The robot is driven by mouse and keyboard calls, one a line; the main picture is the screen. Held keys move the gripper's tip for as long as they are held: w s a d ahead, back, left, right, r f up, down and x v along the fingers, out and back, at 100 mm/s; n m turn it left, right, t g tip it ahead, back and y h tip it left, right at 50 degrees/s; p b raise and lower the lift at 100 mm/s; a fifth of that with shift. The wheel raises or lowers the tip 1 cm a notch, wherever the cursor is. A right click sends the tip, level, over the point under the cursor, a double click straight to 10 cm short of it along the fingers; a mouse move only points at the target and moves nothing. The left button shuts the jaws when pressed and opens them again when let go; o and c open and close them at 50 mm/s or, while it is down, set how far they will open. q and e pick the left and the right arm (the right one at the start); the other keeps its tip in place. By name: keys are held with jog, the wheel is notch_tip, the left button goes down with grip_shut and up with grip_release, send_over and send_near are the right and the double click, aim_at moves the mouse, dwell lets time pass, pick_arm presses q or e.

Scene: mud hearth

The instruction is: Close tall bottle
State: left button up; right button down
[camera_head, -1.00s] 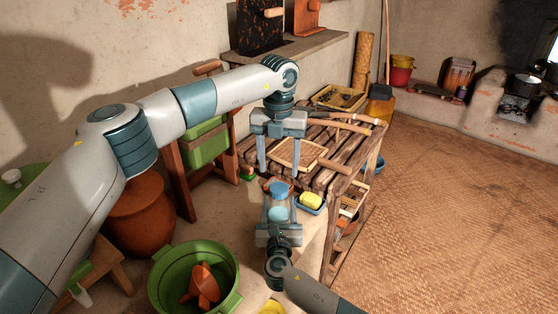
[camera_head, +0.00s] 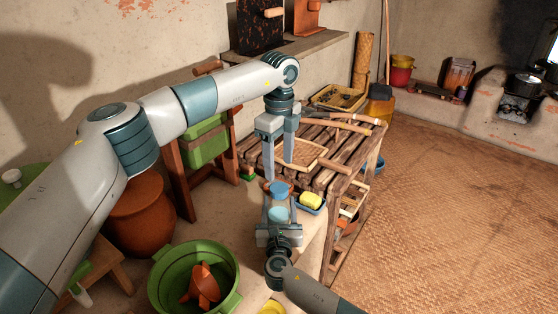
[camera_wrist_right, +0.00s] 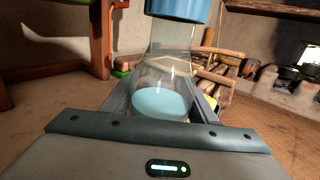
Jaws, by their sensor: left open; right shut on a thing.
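The tall bottle (camera_wrist_right: 160,75) is clear glass with pale blue at its bottom, and stands upright in my right gripper. Its blue cap (camera_head: 279,187) is at the top; the cap also shows at the top edge of the right wrist view (camera_wrist_right: 183,8). I cannot tell how tightly the cap sits. My right gripper (camera_head: 279,216) is shut on the bottle's lower body from the near side. My left gripper (camera_head: 278,170) is open and empty, pointing down, with its fingertips just above and behind the cap in the head view. I see no contact between them.
A yellow sponge (camera_head: 311,200) in a blue dish is just right of the bottle. A green tub (camera_head: 232,292) and a clay pot (camera_head: 140,215) are at left. The floor at right is clear.

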aim_at(279, 188)
dwell(0.4)
pick_arm(q)
jog(key=shift+f, duration=4.05)
jog(key=shift+c, duration=0.4)
jog(key=c, duration=1)
